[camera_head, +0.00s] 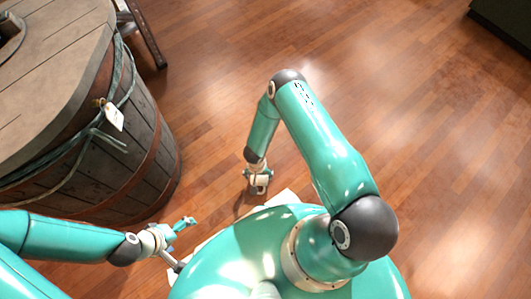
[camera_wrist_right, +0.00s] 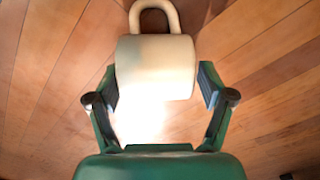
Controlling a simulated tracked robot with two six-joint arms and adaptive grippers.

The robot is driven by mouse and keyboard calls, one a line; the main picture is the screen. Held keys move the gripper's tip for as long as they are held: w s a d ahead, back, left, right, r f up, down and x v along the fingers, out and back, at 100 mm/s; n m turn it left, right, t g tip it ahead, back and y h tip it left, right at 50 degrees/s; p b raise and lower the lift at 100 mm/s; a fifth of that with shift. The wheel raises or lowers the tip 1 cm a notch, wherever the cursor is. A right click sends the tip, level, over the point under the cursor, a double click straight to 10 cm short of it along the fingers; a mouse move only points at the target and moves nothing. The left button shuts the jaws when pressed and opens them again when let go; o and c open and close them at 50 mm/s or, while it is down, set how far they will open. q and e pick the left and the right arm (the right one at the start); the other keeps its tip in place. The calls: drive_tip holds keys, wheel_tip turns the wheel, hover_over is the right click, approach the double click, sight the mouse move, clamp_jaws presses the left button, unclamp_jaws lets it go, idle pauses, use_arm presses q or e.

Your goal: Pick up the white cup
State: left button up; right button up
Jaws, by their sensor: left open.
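The white cup (camera_wrist_right: 155,68) fills the space between my right gripper's two fingers in the right wrist view, with its looped handle (camera_wrist_right: 155,14) at the top. My right gripper (camera_wrist_right: 158,85) is shut on the cup, one finger on each side of its body. In the head view, my right gripper (camera_head: 258,184) points down over the wooden floor, with a pale shape at its fingers that is too small to make out. My left gripper (camera_head: 186,226) is open and empty, low at the left.
A large wooden barrel (camera_head: 150,150) with a rope and a paper tag (camera_head: 113,116) stands at the left, close to my left arm. A dark piece of furniture (camera_head: 505,22) is at the top right corner. The wooden floor (camera_head: 430,120) is clear at the right.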

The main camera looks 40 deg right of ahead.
drive_tip(key=c, duration=0.8)
drive_tip(key=shift+c, duration=0.2)
